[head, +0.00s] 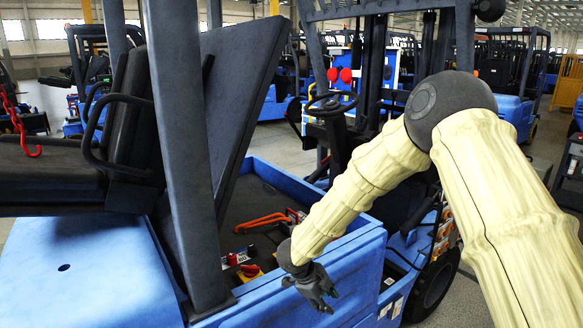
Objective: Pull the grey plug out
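My gripper (326,298) is dark and small in the head view, at the end of my cream-sleeved arm. It is in front of the blue side wall (345,262) of a forklift's open compartment, outside it and pointing down to the right. Its fingers look spread, with nothing between them. Inside the compartment, left of my gripper, lie a red-and-white part (236,258) and a yellow-and-red part (250,271). An orange handle or cable (262,222) lies behind them. I cannot make out a grey plug clearly; it may be among these small parts or hidden.
A raised dark cover (237,75) and a grey-blue upright post (185,150) stand left of the compartment. The black seat (125,130) is farther left. A red hook (25,150) hangs at far left.

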